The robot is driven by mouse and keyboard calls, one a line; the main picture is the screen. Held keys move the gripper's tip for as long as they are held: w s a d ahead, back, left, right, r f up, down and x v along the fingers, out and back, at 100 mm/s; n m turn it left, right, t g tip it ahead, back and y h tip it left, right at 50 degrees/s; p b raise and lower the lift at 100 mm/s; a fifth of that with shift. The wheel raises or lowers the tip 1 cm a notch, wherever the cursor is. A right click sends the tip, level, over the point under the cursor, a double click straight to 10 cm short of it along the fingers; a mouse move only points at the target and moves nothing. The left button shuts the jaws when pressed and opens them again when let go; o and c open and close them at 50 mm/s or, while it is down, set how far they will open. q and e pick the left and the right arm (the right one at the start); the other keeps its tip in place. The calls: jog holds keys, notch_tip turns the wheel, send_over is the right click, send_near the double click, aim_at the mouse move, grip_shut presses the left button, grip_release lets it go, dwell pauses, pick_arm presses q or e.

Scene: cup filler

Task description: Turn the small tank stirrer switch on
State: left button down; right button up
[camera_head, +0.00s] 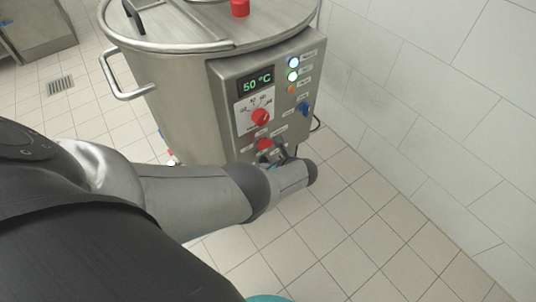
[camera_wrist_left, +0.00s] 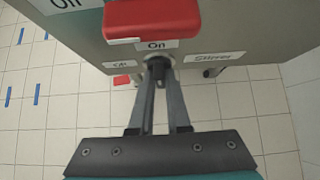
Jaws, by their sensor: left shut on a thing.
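The small tank (camera_head: 168,95) is a steel vessel with a grey control box (camera_head: 228,78) on its front. My left gripper (camera_head: 281,152) is at the lower right of this box. In the left wrist view my left gripper (camera_wrist_left: 157,80) has its two fingers converging on the small dark stirrer switch (camera_wrist_left: 157,66), shut on it. An "On" label sits just above the switch, another label, hard to read, to its left, and "Stirrer" to its right. The fingers cover much of the switch, so I cannot tell which way it points. My right gripper is not in view.
A red knob (camera_head: 264,144) sits beside the gripper, and a red part (camera_wrist_left: 152,18) is just above the fingers. The box also has a red dial (camera_head: 261,116), a blue switch (camera_head: 304,107) and a "50 °C" display (camera_head: 257,83). A tiled wall (camera_head: 430,90) stands right; the floor in front is clear.

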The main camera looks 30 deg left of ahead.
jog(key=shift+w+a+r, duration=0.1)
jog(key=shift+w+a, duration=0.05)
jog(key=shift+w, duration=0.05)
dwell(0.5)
pick_arm(q)
jog(key=c, duration=0.9)
grip_release()
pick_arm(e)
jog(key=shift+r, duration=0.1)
pick_arm(q)
jog(key=shift+r, duration=0.1)
